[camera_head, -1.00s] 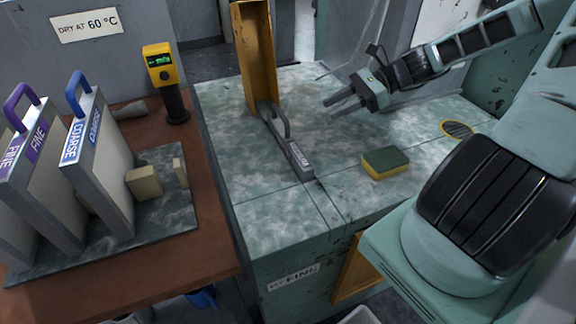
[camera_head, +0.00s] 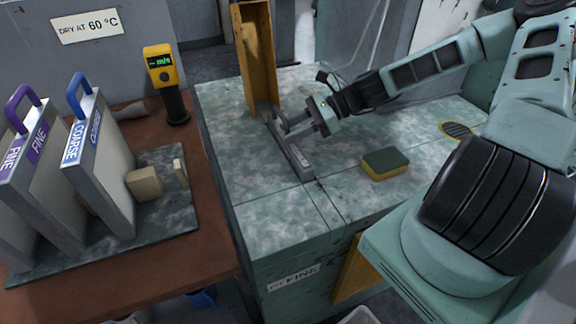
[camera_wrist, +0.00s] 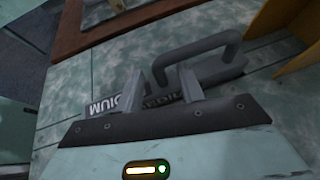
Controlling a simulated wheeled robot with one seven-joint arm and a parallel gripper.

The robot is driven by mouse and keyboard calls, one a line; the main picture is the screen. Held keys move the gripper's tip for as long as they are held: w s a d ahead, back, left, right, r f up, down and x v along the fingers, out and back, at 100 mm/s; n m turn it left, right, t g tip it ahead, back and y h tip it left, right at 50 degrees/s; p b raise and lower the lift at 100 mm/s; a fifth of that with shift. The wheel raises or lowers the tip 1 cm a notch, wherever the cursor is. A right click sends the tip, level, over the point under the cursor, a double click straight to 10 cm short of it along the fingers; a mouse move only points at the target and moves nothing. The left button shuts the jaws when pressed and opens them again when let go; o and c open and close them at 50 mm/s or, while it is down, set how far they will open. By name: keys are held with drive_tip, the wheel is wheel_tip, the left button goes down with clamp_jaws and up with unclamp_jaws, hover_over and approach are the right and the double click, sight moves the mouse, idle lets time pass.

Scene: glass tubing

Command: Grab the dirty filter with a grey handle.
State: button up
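The filter with a grey handle sits in a slot in the marbled counter, so only its grey top bar (camera_head: 298,162) and handle show. In the wrist view its label reads MEDIUM, and the grey handle (camera_wrist: 202,48) arches over the bar. My gripper (camera_head: 283,127) is beside the handle, coming from the right. In the wrist view my gripper (camera_wrist: 160,84) has its two fingers apart, with the label visible between them. The handle lies just beyond the fingertips; contact cannot be told. The filter's body is hidden below the counter.
A yellow upright guide (camera_head: 253,55) stands behind the slot. A green and yellow sponge (camera_head: 385,163) lies right of it, and a round drain (camera_head: 457,130) farther right. Filters with purple (camera_head: 25,100) and blue (camera_head: 80,92) handles stand on the left bench. A yellow meter (camera_head: 160,68) stands behind.

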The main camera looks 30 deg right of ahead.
clamp_jaws()
idle(1.4)
